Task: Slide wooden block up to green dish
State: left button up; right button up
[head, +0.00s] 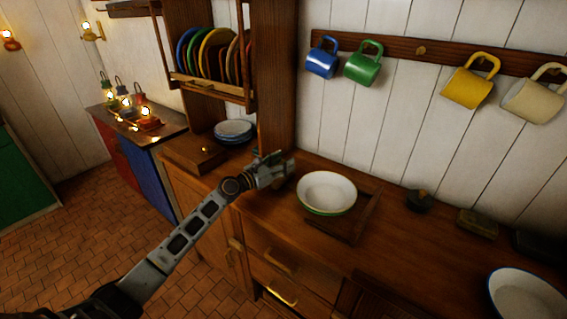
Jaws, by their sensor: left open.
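The green dish (327,193) is a round bowl, white inside with a green outside, sitting on a dark wooden tray (347,228) on the counter. My left gripper (283,161) is open at the back of the counter, to the left of the dish and apart from it. A small brownish shape shows just below the gripper, partly hidden by it; I cannot tell whether it is the wooden block. A brown block-like item (477,222) lies farther right near the wall. My right gripper is not in view.
A stack of plates (233,131) stands left of the gripper beside a wooden upright. A dark knobbed item (419,200) sits right of the dish, and a blue-rimmed bowl (525,296) stands at the lower right. Mugs hang above. The counter between the dish and that bowl is mostly clear.

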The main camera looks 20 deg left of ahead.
pick_arm(q)
jog(key=shift+w+d, duration=0.15)
jog(key=shift+w, duration=0.15)
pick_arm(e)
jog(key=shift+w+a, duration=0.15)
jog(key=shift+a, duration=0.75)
pick_arm(q)
jog(key=c, duration=0.7)
grip_shut()
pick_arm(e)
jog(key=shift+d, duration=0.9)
